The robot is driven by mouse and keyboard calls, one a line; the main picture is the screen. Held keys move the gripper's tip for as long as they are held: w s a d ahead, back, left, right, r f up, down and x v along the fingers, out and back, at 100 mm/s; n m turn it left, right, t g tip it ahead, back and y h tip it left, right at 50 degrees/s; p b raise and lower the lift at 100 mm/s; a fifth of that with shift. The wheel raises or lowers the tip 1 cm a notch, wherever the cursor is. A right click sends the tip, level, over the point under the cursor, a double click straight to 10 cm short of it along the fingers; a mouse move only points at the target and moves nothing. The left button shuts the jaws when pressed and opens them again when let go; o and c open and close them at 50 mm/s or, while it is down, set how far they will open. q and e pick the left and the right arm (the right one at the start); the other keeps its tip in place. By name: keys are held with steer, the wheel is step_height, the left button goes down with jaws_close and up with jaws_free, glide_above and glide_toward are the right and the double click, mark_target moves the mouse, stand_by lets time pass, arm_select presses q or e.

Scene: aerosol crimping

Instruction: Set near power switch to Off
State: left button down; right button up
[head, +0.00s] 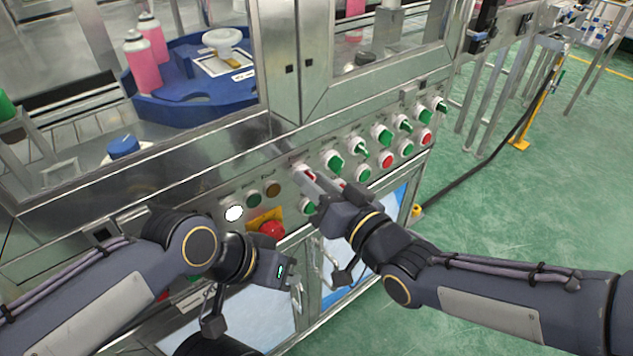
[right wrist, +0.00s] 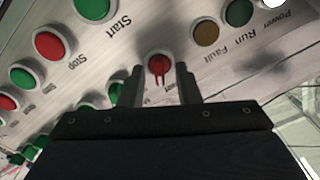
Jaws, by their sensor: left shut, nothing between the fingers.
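A red rotary switch (right wrist: 158,64) sits on the metal control panel, with the Fault lamp on one side and a green switch on the other. In the right wrist view its narrow handle points down the picture, between the fingers of my right gripper (right wrist: 161,82). The fingers are open, one on each side of it; contact is unclear. In the head view the red switch (head: 309,175) is partly hidden by my right gripper (head: 312,180). My left gripper (head: 297,292) is shut and empty, low in front of the cabinet doors.
White (head: 234,213), green (head: 253,198) and brown (head: 273,189) lamps sit beside the switch. A red emergency stop (head: 271,230) is below them. Start and Stop buttons and several green rotary switches (head: 333,160) line the panel.

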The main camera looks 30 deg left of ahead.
jaws_close()
steer(key=shift+s+a+f+n+b, duration=0.1)
steer(key=shift+s+n+b, duration=0.05)
steer(key=shift+n+b, duration=3.05)
steer(key=shift+s+n+b, duration=0.1)
steer(key=shift+n+b, duration=2.7)
steer(key=shift+b, duration=0.75)
jaws_free()
